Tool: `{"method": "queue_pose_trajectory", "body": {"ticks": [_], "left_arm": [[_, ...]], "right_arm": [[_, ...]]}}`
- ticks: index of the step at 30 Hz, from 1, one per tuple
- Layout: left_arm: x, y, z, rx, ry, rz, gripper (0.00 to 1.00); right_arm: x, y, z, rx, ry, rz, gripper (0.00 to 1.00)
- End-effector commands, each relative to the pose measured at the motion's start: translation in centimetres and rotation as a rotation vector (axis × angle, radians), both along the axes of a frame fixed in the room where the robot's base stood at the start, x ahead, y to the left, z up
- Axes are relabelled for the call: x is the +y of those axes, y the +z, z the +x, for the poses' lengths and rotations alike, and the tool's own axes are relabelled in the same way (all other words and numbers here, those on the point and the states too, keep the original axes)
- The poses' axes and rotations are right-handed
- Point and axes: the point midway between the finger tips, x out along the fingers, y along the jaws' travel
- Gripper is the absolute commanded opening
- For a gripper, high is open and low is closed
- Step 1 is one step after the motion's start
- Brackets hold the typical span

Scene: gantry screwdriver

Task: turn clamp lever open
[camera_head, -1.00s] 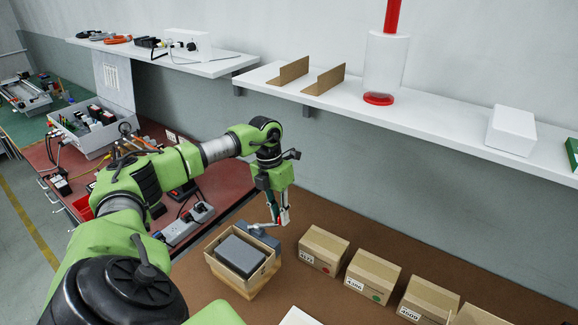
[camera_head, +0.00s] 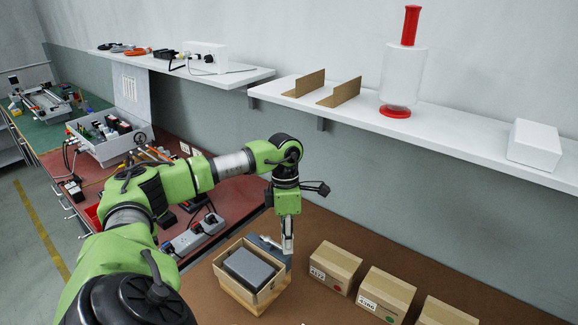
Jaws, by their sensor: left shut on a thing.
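My left gripper (camera_head: 287,246) points down beside the wooden box, with its fingers shut on a small part at the grey clamp, which looks like the clamp lever. The fingers hide most of the lever. The clamp (camera_head: 267,244) stands on the brown table just behind the box. Its grey body shows only in part between the box and my fingers. My right gripper is not in view.
An open wooden box (camera_head: 238,296) holding a dark grey block (camera_head: 249,268) stands close in front of the clamp. Several cardboard boxes (camera_head: 335,266) stand to the right. A white shelf (camera_head: 440,130) runs along the wall above.

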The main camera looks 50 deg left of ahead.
Motion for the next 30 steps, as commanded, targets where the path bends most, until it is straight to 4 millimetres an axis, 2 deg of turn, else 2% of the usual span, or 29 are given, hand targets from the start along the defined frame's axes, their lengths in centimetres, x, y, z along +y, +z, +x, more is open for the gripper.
{"method": "queue_pose_trajectory", "body": {"ticks": [17, 18, 20, 30], "left_arm": [[-0.03, 0.03, -0.3, 0.002, -0.036, 0.0, 0.0], [-0.03, 0.03, -0.3, 0.002, -0.036, 0.0, 0.19], [-0.03, 0.03, -0.3, 0.002, -0.036, 0.0, 0.32], [-0.02, 0.12, -0.23, 0.001, -0.034, 0.0, 0.32]], "right_arm": [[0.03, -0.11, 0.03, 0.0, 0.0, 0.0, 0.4], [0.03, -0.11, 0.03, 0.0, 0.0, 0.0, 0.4], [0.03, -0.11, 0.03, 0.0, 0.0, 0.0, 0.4], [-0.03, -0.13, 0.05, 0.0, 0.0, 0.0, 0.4]]}}
